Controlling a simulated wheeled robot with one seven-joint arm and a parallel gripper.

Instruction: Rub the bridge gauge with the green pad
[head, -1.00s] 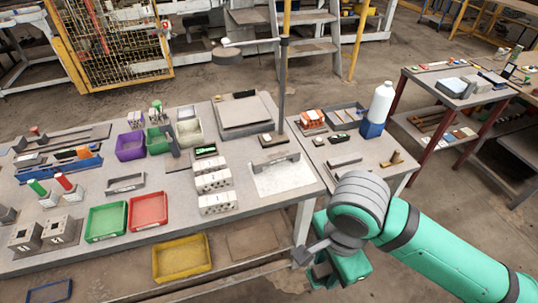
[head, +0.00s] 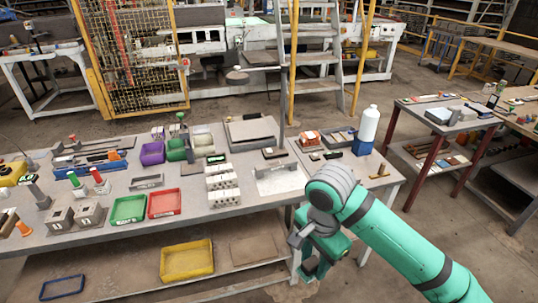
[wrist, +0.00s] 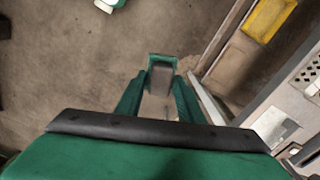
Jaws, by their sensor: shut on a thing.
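My gripper (head: 312,268) hangs low in front of the workbench's right front corner, below its top. The wrist view also shows my gripper (wrist: 162,85) pointing at the floor, its green fingers closed on a small grey-faced piece with green at its edge. I take this to be the green pad (wrist: 161,76); the fingers hide much of it. A grey bridge-shaped piece, which looks like the bridge gauge (head: 285,168), stands on a white speckled plate (head: 279,184) near the bench's right end. My gripper is well apart from it.
White perforated blocks (head: 222,185) stand left of the plate. Red (head: 164,204) and green (head: 128,209) trays lie further left. A side table with a white bottle (head: 368,125) adjoins on the right. A yellow tray (head: 187,260) sits on the lower shelf.

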